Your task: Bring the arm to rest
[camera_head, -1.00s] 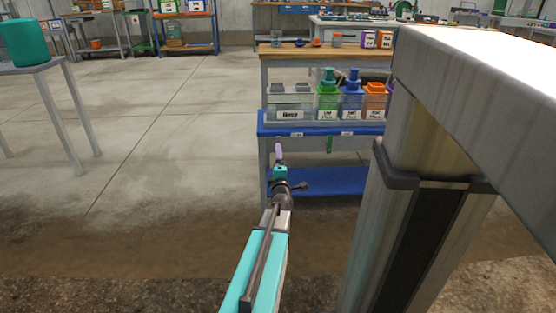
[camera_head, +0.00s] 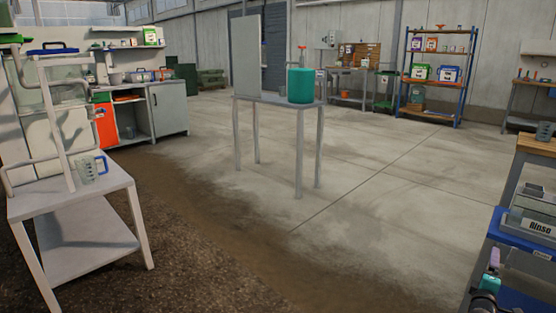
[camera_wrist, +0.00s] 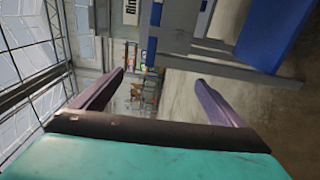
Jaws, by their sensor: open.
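My gripper (camera_wrist: 159,76) shows in the wrist view with its two purple fingers spread apart and nothing between them. In the head view, only a purple finger and teal part of my gripper (camera_head: 493,262) show at the lower right edge, beside the blue-topped shelf unit (camera_head: 502,232). The rest of my arm is mostly out of the picture. The wrist view looks sideways past the blue and grey shelving (camera_wrist: 172,42), which lies beyond the fingers. I cannot tell the exact gap between gripper and shelf.
A grey table (camera_head: 270,101) with a teal cylinder (camera_head: 300,86) and an upright panel stands mid-floor. At left, a low table (camera_head: 72,200) holds a clear jug (camera_head: 90,169). A bin labelled Rinse (camera_head: 535,226) is at right. Floor between is clear.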

